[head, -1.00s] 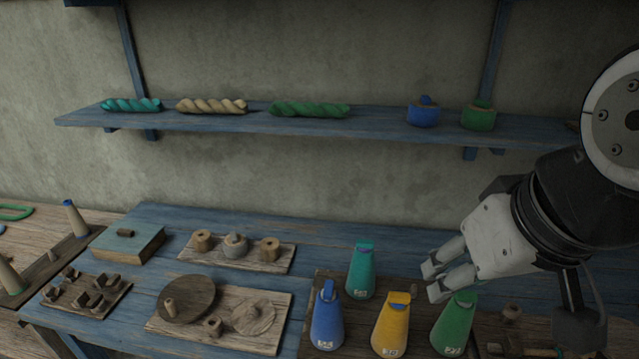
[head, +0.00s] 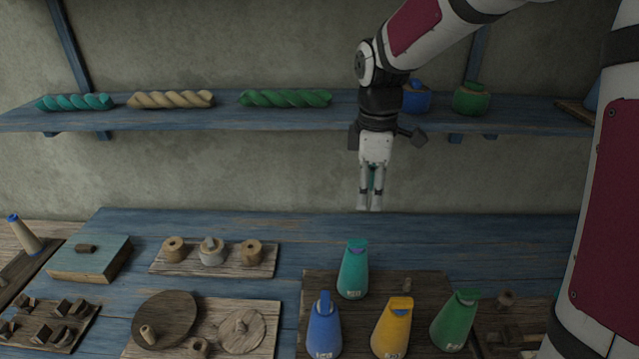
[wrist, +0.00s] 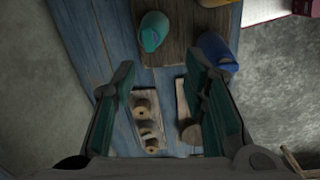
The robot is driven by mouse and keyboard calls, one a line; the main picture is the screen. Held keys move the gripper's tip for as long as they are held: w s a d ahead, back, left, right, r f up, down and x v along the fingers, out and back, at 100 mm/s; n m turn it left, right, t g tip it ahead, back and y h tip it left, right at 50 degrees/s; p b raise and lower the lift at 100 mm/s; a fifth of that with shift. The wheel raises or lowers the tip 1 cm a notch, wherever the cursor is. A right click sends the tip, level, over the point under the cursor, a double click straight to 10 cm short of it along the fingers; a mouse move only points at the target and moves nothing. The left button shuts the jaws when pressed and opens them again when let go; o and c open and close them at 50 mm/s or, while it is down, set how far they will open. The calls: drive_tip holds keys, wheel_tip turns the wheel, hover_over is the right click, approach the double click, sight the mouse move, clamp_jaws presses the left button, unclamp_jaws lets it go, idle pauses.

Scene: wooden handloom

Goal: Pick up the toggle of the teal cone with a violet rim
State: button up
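The teal cone (head: 353,276) stands upright at the back of a dark board, with a small violet patch at its narrow top. Its toggle is too small to tell apart clearly. The cone also shows at the top of the wrist view (wrist: 153,30). My gripper (head: 369,208) points straight down and hangs in the air, above and apart from the cone in the head picture. Its fingers stand apart in the wrist view (wrist: 160,62), with teal inner pads and nothing between them.
A blue cone (head: 324,328), a yellow cone (head: 391,328) and a green cone (head: 455,322) stand in front on the dark board (head: 428,283). A spool board (head: 225,271) lies to the left. A shelf (head: 300,118) with skeins and pots runs behind my arm.

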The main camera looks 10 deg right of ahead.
drive_tip(key=w+f+n, duration=0.1)
drive_tip(key=w+f, duration=0.2)
hover_over(360, 242)
drive_tip(key=shift+g, duration=0.3)
drive_tip(key=f, duration=0.8)
drive_tip(key=shift+a+p, duration=0.2)
drive_tip(key=shift+p, duration=0.15)
drive_tip(key=shift+d+f+p, duration=0.15)
drive_tip(key=shift+f+p, duration=0.15)
drive_tip(key=shift+f, duration=1.1)
drive_tip(key=shift+d+f+p, duration=0.1)
drive_tip(key=shift+f+p, duration=0.15)
drive_tip(key=shift+f, duration=1.15)
drive_tip(key=c, duration=0.8)
